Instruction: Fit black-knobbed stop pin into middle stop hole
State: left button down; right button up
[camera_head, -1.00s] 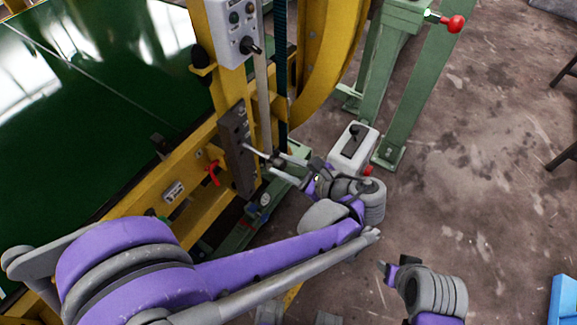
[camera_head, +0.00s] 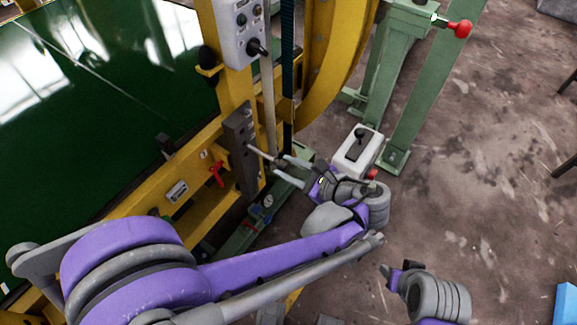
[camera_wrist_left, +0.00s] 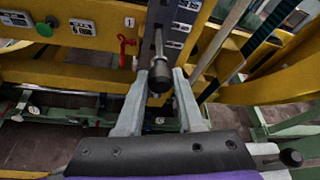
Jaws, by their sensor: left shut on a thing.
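The dark stop plate (camera_head: 238,140) stands upright on the yellow frame, with holes along its face. My left gripper (camera_head: 281,168) is to the right of the plate, shut on the black-knobbed stop pin. The pin's silver shaft (camera_head: 258,151) points left at the plate, with its tip at or very close to the plate's middle. I cannot tell whether the tip is inside a hole. In the left wrist view the black knob (camera_wrist_left: 160,78) sits between the two fingers, with the shaft running away to the plate (camera_wrist_left: 150,40). My right gripper (camera_head: 396,271) is low at the right, away from the plate.
A red handle (camera_head: 216,173) sits just left of the plate. A control box (camera_head: 240,30) with a black lever is above. A grey post (camera_head: 268,100) and dark belt (camera_head: 288,70) run beside the plate.

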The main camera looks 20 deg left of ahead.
aim_at(256, 149)
pick_arm(q)
jog(key=shift+w+a, duration=0.5)
jog(key=shift+a, duration=0.95)
jog(key=shift+w+a, duration=0.55)
jog(key=shift+a, duration=0.85)
jog(key=shift+w+a, duration=0.5)
jog(key=shift+a, duration=0.95)
jog(key=shift+c, duration=2.2)
grip_release()
jog(key=v, duration=1)
jog(key=shift+s+d+r+p, duration=0.1)
jog(key=shift+s+d+p, duration=0.1)
jog(key=shift+d+p, duration=0.15)
